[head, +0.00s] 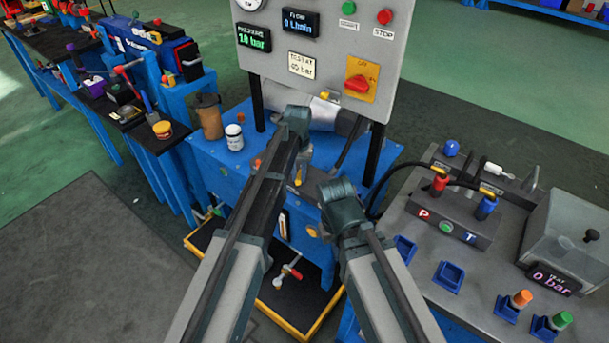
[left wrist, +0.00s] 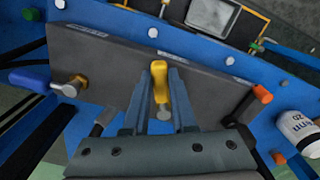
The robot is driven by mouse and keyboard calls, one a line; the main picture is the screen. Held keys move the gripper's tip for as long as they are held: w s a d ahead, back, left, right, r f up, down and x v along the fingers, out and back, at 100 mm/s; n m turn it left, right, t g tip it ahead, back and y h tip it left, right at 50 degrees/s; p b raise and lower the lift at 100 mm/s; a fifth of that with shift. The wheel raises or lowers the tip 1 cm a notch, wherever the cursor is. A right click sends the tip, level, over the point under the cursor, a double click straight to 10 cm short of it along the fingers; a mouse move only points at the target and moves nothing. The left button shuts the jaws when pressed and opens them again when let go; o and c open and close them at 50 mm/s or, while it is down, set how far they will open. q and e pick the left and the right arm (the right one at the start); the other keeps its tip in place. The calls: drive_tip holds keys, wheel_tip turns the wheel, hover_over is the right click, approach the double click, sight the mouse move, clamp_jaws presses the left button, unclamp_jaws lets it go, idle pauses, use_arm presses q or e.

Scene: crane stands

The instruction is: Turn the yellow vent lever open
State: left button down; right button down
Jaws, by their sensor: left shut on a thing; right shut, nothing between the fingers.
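The yellow vent lever (left wrist: 159,70) stands out from a dark grey panel (left wrist: 100,58) in the left wrist view. My left gripper (left wrist: 160,78) is shut on it, one finger on each side. The lever's yellow grip points up in that view, with its round metal pivot below. In the head view my left gripper (head: 299,172) reaches down at the blue bench below the gauge board, and only a little yellow shows there. My right gripper (head: 338,192) is beside it, lower and to the right, shut and empty; its fingertips are mostly hidden.
A blue-handled lever (left wrist: 30,80) and an orange-handled lever (left wrist: 262,94) flank the yellow one on the panel. A white bottle (head: 234,137) and a brown container (head: 209,116) stand on the bench. The gauge board (head: 340,45) rises behind; a grey console (head: 420,250) stands right.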

use_arm(q)
drive_tip(key=shift+w+a+m, duration=0.3)
drive_tip(key=shift+a+m, duration=0.35)
drive_tip(key=shift+m, duration=0.55)
drive_tip(key=shift+w+a+m, duration=0.25)
drive_tip(key=shift+a+m, duration=0.4)
drive_tip(key=shift+m, duration=0.55)
drive_tip(key=c, duration=0.7)
unclamp_jaws()
drive_tip(key=shift+r, duration=0.1)
wheel_tip(320, 180, up, 14)
drive_tip(key=p, duration=1.3)
drive_tip(key=shift+f+p, duration=0.2)
drive_tip(key=shift+p, duration=0.2)
